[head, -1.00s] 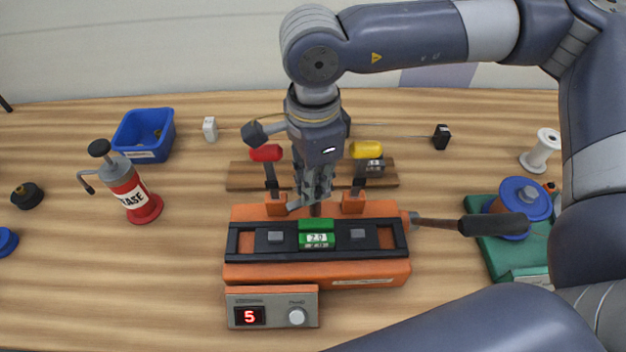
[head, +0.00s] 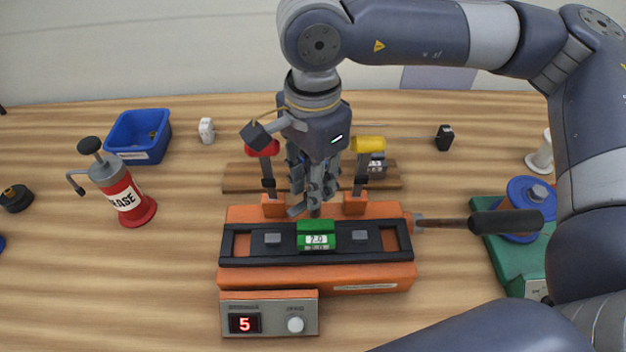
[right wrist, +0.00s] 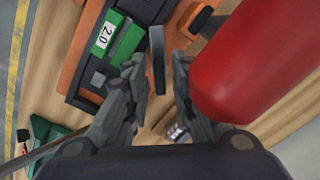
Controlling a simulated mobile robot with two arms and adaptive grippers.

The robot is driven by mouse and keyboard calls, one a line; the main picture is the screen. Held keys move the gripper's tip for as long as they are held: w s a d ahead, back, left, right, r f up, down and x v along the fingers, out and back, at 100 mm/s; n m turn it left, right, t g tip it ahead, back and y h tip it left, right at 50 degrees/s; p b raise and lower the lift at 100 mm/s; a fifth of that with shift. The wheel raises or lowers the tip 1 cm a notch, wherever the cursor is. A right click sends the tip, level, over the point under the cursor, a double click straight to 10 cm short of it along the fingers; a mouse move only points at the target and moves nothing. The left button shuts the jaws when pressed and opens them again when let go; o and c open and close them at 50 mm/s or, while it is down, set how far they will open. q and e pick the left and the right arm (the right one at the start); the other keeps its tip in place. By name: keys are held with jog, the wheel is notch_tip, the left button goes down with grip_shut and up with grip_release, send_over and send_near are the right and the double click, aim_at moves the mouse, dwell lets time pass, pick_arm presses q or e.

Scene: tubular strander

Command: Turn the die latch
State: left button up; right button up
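The green die marked 2.0 (head: 317,242) sits in the black rail on top of the orange block (head: 350,275); it also shows in the right wrist view (right wrist: 104,36). A dark, flat upright piece (right wrist: 157,60), which looks like the die latch, stands beside the die in the right wrist view. My right gripper (head: 315,203) points down just behind the die. In the wrist view its fingers (right wrist: 162,92) are apart, with the dark piece between and slightly ahead of them; I see no clear contact. In the head view the gripper hides the latch. My left gripper is out of view.
A red-knobbed lever (head: 262,146) and a yellow-knobbed lever (head: 368,144) flank my right gripper; the red knob looms close in the wrist view (right wrist: 250,65). A dark-handled bar (head: 505,222) sticks out right. The control box (head: 270,325) showing 5 stands in front.

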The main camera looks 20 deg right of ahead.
notch_tip(320, 180, up, 12)
dwell(0.8)
jog(key=shift+c, duration=0.2)
